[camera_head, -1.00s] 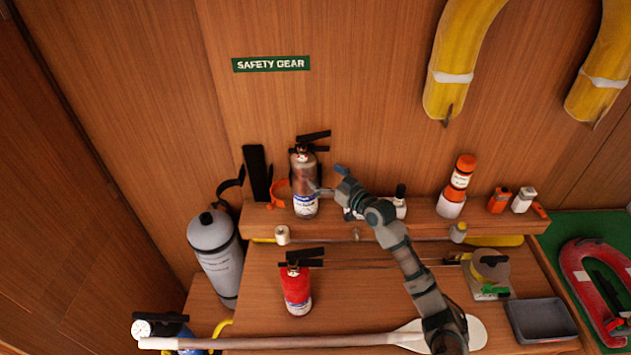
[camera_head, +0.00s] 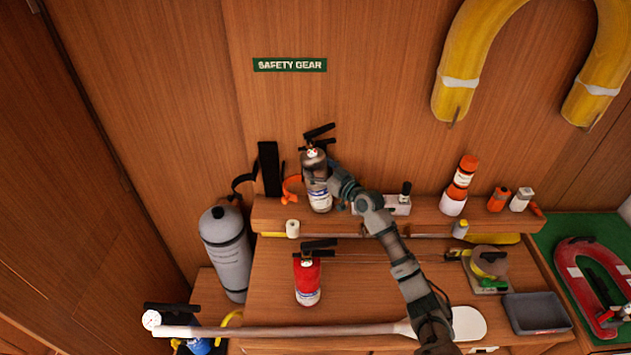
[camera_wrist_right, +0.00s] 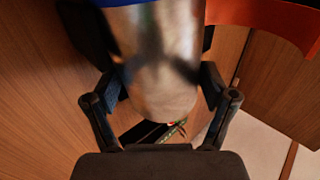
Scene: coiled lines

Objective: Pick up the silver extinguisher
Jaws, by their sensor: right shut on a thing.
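The silver extinguisher (camera_head: 319,200) stands on the raised shelf below the sign, with a black handle on top and a white and blue label low on its body. My right gripper (camera_head: 322,178) is at its upper body. In the right wrist view the silver body (camera_wrist_right: 155,65) fills the space between the two fingers (camera_wrist_right: 155,100), which are shut on it. My right gripper's fingertips are partly hidden by the body. My left gripper is not in view.
A red extinguisher (camera_head: 307,280) stands on the lower counter in front. A grey cylinder (camera_head: 227,255) is at the left. An orange holder (camera_head: 292,188) is close beside the silver extinguisher. A paddle (camera_head: 290,331) lies across the front. An orange-topped flare (camera_head: 461,178) stands right on the shelf.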

